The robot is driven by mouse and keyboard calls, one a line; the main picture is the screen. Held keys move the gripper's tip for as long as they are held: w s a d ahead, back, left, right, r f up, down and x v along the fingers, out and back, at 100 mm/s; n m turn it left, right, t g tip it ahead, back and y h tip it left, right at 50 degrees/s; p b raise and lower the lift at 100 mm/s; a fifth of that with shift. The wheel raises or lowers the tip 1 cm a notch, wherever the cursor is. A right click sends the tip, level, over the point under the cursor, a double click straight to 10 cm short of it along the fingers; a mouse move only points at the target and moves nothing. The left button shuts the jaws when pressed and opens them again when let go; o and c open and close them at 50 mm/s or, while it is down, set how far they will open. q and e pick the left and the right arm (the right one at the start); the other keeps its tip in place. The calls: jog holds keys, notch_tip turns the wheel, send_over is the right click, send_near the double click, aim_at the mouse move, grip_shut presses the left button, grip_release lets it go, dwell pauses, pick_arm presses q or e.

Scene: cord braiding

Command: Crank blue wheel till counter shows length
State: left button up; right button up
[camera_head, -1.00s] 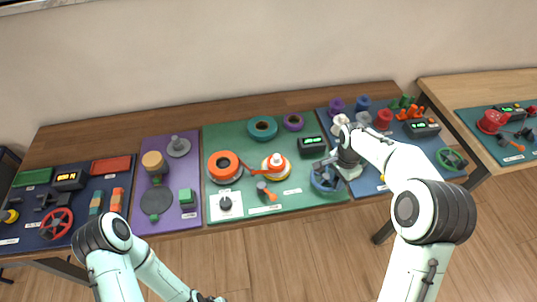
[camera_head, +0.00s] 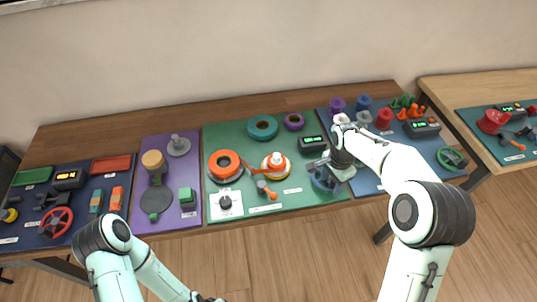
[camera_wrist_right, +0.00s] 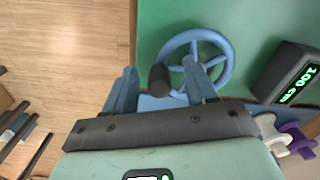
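The blue wheel (camera_head: 323,183) is at the right end of the green mat, partly hidden by my right gripper. In the right wrist view the wheel (camera_wrist_right: 226,63) shows its spokes and a dark crank handle (camera_wrist_right: 159,79). My right gripper (camera_wrist_right: 161,82) is open, with one blue finger on each side of the handle; I see gaps between handle and fingers. It also shows in the head view (camera_head: 326,168).
The green mat (camera_head: 290,205) also holds an orange spool (camera_head: 224,164), a white-and-orange cone (camera_head: 276,164), an orange-handled tool (camera_head: 266,190) and a dial on a white plate (camera_head: 225,205). Spools and another counter (camera_head: 422,128) stand on the blue mat to the right.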

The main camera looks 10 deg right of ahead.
pick_arm(q)
jog(key=shift+w+r+p, duration=0.3)
jog(key=shift+r+p, duration=0.1)
jog(key=shift+r, duration=0.1)
jog(key=shift+w+r+p, duration=0.25)
jog(key=shift+r+p, duration=0.1)
jog(key=shift+r, duration=0.1)
pick_arm(e)
notch_tip(320, 180, up, 13)
jog(key=shift+r, duration=0.2)
pick_arm(q)
jog(key=shift+s, duration=0.1)
